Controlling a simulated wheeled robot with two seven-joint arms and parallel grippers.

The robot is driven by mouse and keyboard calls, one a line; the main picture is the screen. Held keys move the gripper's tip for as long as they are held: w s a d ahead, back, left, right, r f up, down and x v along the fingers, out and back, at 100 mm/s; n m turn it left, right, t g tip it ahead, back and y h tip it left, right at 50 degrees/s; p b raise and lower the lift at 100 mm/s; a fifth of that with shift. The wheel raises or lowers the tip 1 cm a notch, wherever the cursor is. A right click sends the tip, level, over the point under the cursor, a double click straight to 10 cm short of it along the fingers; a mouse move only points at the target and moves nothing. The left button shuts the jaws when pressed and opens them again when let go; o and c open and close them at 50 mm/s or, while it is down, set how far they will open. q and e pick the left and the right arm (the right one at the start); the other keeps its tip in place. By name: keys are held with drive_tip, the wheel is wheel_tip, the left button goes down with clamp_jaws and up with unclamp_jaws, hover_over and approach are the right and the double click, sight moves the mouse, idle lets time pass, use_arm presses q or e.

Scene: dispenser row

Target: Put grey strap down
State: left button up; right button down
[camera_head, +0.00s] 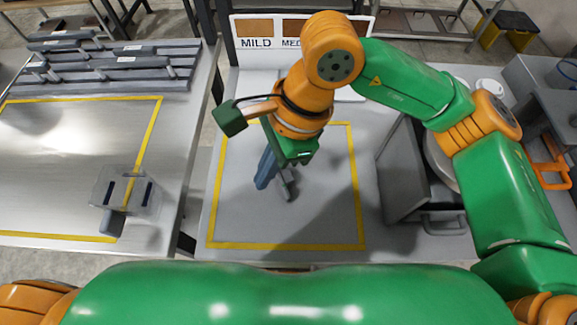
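My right gripper (290,158) reaches down over the yellow-outlined square on the middle table. A dark blue-grey bar, which I take for the grey strap (265,168), stands out at its fingertips, tilted and pointing down. I cannot tell whether the strap's lower end touches the table. My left gripper is not in view.
A grey open box with a handle (443,225) is at the right. The left table (60,170) holds dark grey racked bars (110,62) and a clear holder (122,192). A gap separates the tables.

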drive_tip(key=s+a+r+b, duration=0.1)
drive_tip(key=s+a+r, duration=0.1)
drive_tip(key=s+a, duration=0.1)
drive_tip(key=shift+s+a+r, duration=0.25)
drive_tip(key=shift+s+r, duration=0.1)
drive_tip(key=shift+s, duration=0.5)
drive_tip(key=shift+c, duration=1.6)
unclamp_jaws()
